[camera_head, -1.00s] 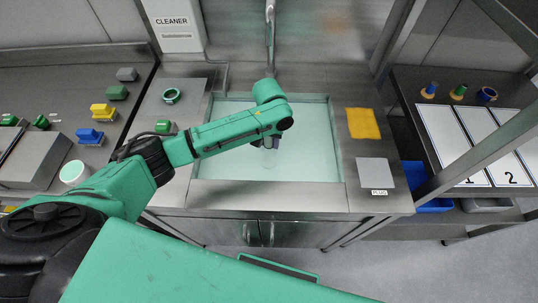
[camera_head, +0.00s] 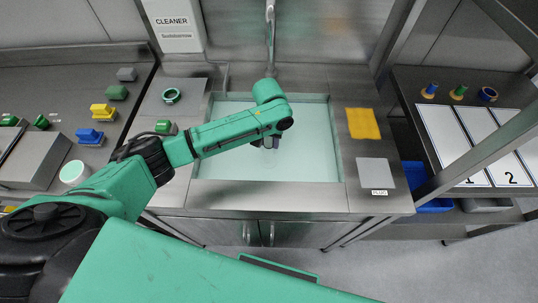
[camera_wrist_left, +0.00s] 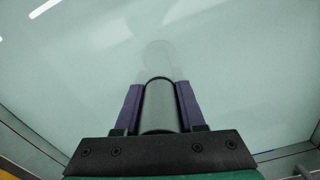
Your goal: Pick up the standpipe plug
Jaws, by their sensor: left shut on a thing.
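My left gripper (camera_head: 271,143) reaches down over the water-filled sink (camera_head: 338,140). In the left wrist view its two purple fingers (camera_wrist_left: 160,105) are shut on the standpipe plug (camera_wrist_left: 160,108), a pale greenish-grey upright cylinder with a rounded top edge. A fainter round shape shows just beyond it through the water. In the head view the plug is mostly hidden by the gripper, and I cannot tell whether its foot is seated or lifted. My right gripper is not in view.
A grey pad (camera_head: 376,173) with a PLUG label and a yellow cloth (camera_head: 363,123) lie right of the sink. A faucet (camera_head: 270,40) stands behind it. The sink's metal rim surrounds my gripper.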

